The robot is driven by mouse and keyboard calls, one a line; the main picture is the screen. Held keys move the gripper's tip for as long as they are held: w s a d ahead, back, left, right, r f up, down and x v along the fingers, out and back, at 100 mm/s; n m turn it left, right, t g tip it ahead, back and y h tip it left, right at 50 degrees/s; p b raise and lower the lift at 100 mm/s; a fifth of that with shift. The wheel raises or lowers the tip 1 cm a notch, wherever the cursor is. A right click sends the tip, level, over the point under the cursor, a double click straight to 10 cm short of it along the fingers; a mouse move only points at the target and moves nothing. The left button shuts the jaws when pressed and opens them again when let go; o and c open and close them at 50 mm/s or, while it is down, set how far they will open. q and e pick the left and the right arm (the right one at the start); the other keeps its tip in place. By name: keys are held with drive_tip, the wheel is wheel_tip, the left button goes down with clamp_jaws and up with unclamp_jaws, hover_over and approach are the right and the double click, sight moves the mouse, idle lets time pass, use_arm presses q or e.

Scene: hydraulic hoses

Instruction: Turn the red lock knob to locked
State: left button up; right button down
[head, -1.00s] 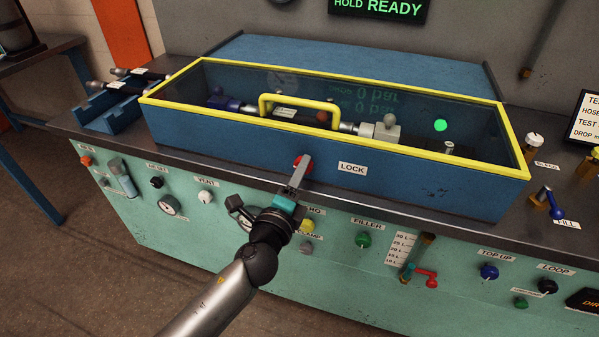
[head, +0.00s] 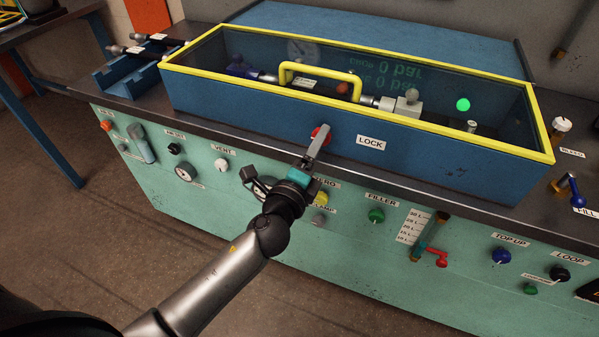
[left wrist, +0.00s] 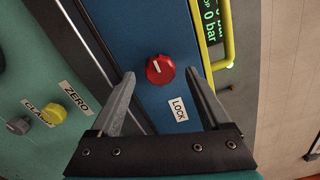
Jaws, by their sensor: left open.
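The red lock knob (head: 317,131) is on the front of the blue box, left of the LOCK label (head: 371,143). In the left wrist view the knob (left wrist: 160,69) is round, with a short white mark on its face. My left gripper (head: 322,138) is at the knob, and its finger partly hides the knob in the head view. In the left wrist view the left gripper (left wrist: 160,74) is open, with one finger on each side of the knob. Gaps show between fingers and knob there; depth is hard to judge. My right gripper is not in view.
The box has a clear lid with a yellow frame and a yellow handle (head: 320,80). Below, the green panel carries several knobs, including a yellow one (head: 321,198) and a green one (head: 376,215). A dark bench edge (head: 240,147) runs under the box.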

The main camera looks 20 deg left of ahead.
use_arm(q)
drive_tip(key=s+b, duration=0.2)
drive_tip(key=s, duration=1.2)
drive_tip(key=shift+s+a+b, duration=0.25)
drive_tip(key=shift+b, duration=0.15)
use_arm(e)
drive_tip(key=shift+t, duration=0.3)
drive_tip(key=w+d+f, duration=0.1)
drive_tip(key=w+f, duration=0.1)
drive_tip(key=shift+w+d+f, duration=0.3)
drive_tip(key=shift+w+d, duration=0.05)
